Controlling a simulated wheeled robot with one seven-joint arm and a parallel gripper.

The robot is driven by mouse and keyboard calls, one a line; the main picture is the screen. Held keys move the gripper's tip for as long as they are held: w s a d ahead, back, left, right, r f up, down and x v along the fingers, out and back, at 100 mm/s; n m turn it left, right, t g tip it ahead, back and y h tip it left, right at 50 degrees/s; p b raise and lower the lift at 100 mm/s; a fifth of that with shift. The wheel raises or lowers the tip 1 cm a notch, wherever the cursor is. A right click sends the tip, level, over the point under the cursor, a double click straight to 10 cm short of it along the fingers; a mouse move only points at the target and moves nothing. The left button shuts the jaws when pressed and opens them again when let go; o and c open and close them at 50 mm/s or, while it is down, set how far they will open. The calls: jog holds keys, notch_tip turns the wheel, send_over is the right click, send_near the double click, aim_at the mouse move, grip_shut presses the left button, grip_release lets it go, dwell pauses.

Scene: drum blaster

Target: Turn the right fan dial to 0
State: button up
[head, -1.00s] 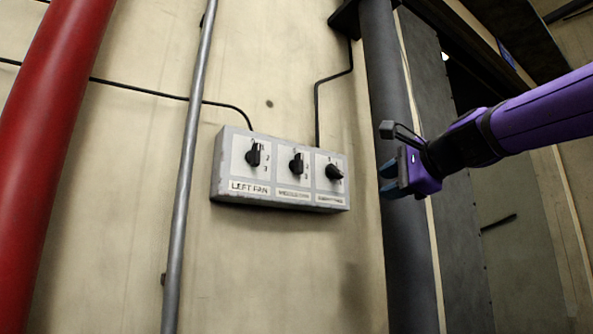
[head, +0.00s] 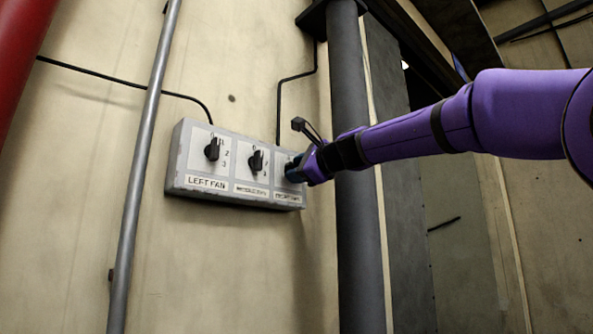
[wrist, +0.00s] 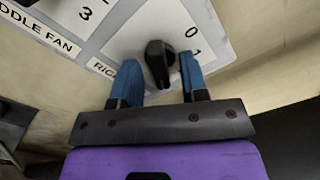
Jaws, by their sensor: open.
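The grey fan control box (head: 176,171) is fixed to the wall in the head view, with black dials on white plates. The right fan dial (wrist: 157,62) is a black knob in the wrist view, beside a printed 0 and 1 on its plate (wrist: 205,18). My gripper (wrist: 158,78) is open, its two blue fingers on either side of this dial. Whether the fingers touch it I cannot tell. In the head view my gripper (head: 291,172) covers the right dial. The middle dial (head: 256,161) and left dial (head: 212,148) stay visible.
A dark vertical pipe (head: 357,240) stands just right of the box, behind my forearm. A thin grey pipe (head: 140,170) runs to the left of the box, and a red pipe (head: 20,50) is at the far left. Bare wall lies below the box.

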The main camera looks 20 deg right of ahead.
jog(key=shift+w+a, duration=0.1)
jog(key=shift+w, duration=0.2)
jog(key=c, duration=0.6)
